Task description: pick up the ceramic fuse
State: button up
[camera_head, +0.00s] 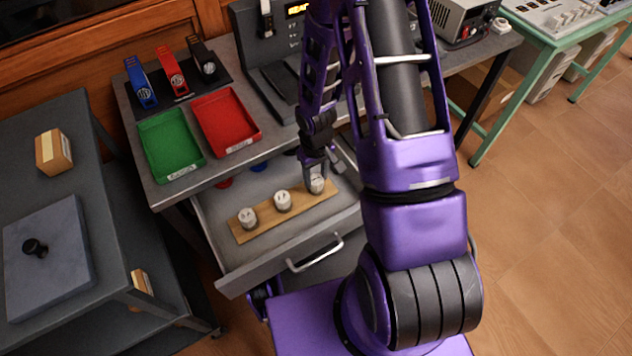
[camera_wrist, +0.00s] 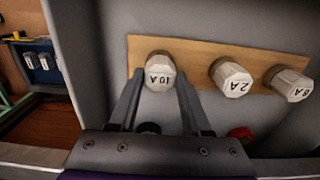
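Three white ceramic fuses stand in a row on a wooden strip (camera_head: 240,233) in the open drawer. In the wrist view they read 10 A (camera_wrist: 160,72), 2 A (camera_wrist: 231,75) and what looks like 6 A (camera_wrist: 287,83). My gripper (camera_wrist: 160,80) is open, with one finger on each side of the 10 A fuse and narrow gaps seeming to show. In the head view my gripper (camera_head: 316,174) is down at the right-end fuse (camera_head: 317,186), partly covering it. The other two fuses (camera_head: 282,201) (camera_head: 247,218) stand clear to its left.
The grey drawer (camera_head: 240,279) is pulled out, with its handle (camera_head: 315,254) at the front. Green (camera_head: 170,145) and red (camera_head: 225,122) trays lie on the bench above. Darker round items, one red (camera_wrist: 240,134), lie near the strip.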

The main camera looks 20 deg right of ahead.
aim_at(316, 179)
grip_shut()
notch_tip(316, 179, up, 10)
jog(key=p, duration=0.1)
dwell(0.4)
